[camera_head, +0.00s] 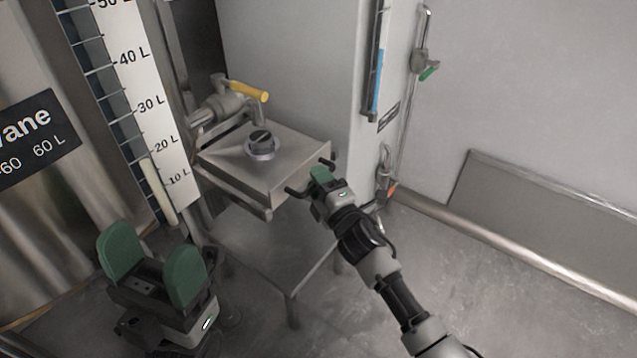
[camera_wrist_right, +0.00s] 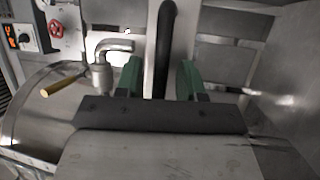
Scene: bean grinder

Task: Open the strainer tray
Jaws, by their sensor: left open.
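The strainer tray (camera_head: 285,155) is a grey metal box with a round knob on its lid, at the middle of the head view. Its dark bar handle (camera_head: 295,191) is on the front side; it also shows as a dark vertical bar in the right wrist view (camera_wrist_right: 165,45). My right gripper (camera_head: 321,174) is at this handle, with the bar between its green fingers. In the wrist view, gaps show between the bar and both fingers. My left gripper (camera_head: 152,265) is open and empty at the lower left, away from the tray.
A pipe valve with a yellow lever (camera_head: 248,90) stands behind the tray. A litre scale (camera_head: 143,100) and a metal tank are at the left. A tall pale cabinet (camera_head: 290,60) is behind. The floor (camera_head: 450,270) at the right is clear.

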